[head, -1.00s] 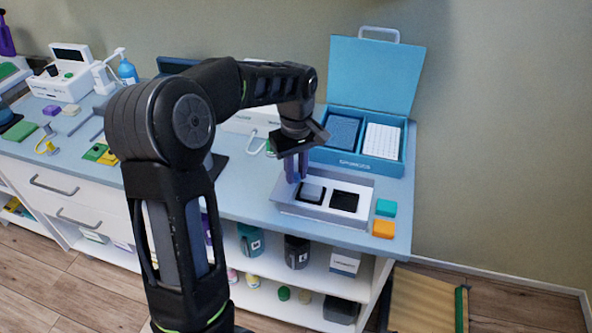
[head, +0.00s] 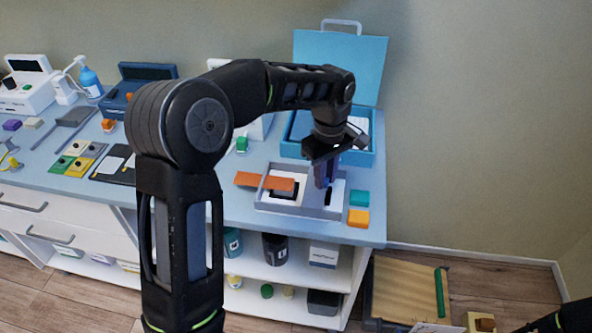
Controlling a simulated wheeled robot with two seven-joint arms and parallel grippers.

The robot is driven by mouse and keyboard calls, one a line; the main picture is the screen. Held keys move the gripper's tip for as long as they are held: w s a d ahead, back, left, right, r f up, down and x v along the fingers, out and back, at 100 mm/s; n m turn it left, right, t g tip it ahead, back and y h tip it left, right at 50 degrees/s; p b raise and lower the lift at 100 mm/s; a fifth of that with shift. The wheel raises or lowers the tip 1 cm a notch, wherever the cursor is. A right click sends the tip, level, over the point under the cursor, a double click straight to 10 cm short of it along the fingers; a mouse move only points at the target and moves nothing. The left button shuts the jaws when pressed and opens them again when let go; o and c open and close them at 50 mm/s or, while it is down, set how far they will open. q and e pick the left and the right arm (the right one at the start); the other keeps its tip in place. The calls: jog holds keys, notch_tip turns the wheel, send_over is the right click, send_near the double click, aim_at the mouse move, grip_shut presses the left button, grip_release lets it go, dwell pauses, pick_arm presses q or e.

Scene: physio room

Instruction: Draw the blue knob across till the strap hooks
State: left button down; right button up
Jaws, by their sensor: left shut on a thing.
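My left gripper (head: 326,183) points down over the right half of a shallow grey tray (head: 287,210) on the bench. It is shut on a thin dark piece (head: 328,197) that shows upright just below its fingers. An orange strip (head: 262,181) lies across the left half of the tray and sticks out past its left edge. A dark pad (head: 284,193) shows partly under the strip. I cannot make out a blue knob; the fingers hide part of the tray.
An open blue case (head: 340,65) stands right behind the tray. Teal (head: 359,198) and orange (head: 358,218) blocks sit close to its right. A blue box (head: 145,80), a pump bottle (head: 90,82) and small coloured pieces fill the bench's left. The floor at right holds a wooden board (head: 405,290).

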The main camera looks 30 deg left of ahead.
pick_arm(q)
jog(key=d, duration=0.2)
jog(key=w+d, duration=0.1)
jog(key=shift+w+d, duration=0.15)
jog(key=shift+d, duration=0.25)
jog(key=c, duration=1.3)
grip_release()
jog(key=shift+d, duration=0.1)
notch_tip(320, 180, up, 8)
jog(key=shift+f, duration=0.1)
jog(key=shift+f, duration=0.1)
